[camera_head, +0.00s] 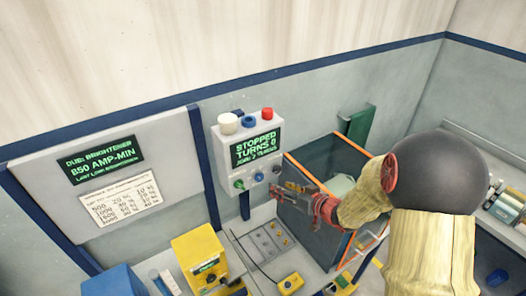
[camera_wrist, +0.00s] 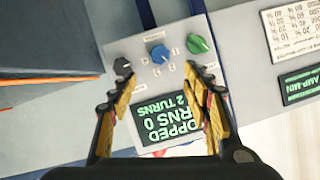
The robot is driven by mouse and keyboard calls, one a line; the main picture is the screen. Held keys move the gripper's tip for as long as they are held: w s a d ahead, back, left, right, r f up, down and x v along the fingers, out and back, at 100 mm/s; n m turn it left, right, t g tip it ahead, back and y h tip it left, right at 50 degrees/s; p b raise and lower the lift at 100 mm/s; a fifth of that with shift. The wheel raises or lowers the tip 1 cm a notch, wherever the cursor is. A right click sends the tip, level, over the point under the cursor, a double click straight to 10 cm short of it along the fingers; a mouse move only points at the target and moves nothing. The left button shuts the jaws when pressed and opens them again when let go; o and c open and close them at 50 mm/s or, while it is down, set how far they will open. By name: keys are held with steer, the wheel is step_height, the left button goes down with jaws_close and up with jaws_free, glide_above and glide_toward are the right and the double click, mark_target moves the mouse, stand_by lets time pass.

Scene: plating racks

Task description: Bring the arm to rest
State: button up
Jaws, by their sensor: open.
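My gripper (camera_head: 290,192) is open and empty in the head view, in front of the grey control box (camera_head: 249,153) and just below its knobs. In the wrist view the two fingers of my gripper (camera_wrist: 163,90) stand apart, with the control box (camera_wrist: 145,50) between and behind them. The box screen (camera_wrist: 168,122) reads stopped and turns 0; part of it is hidden by a finger. The box carries a blue knob (camera_wrist: 160,54), a green knob (camera_wrist: 197,44) and a black knob (camera_wrist: 122,66). My arm reaches in from the right in the head view.
An orange-edged dark tank (camera_head: 322,160) stands right of the box, partly behind my arm. A yellow device (camera_head: 200,258) and a small yellow box (camera_head: 291,283) stand on the bench below. A sign board (camera_head: 60,190) hangs at left. A green bracket (camera_head: 357,123) is on the wall.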

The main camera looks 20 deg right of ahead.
steer(key=s+d+m+g+h+b, duration=0.2)
steer(key=s+d+h+b, duration=0.45)
steer(key=b, duration=0.65)
steer(key=s+a+f+g+b, duration=0.2)
steer(key=s+a+b, duration=0.3)
steer(key=s, duration=0.7)
steer(key=s+a+f+g+b, duration=0.2)
steer(key=s+a+f+b, duration=0.2)
steer(key=s, duration=0.8)
steer(key=a+y+b, duration=0.1)
steer(key=a, duration=0.1)
steer(key=shift+a+f+g+b, duration=0.25)
steer(key=shift+a+g+b, duration=0.05)
steer(key=shift+g+b, duration=0.1)
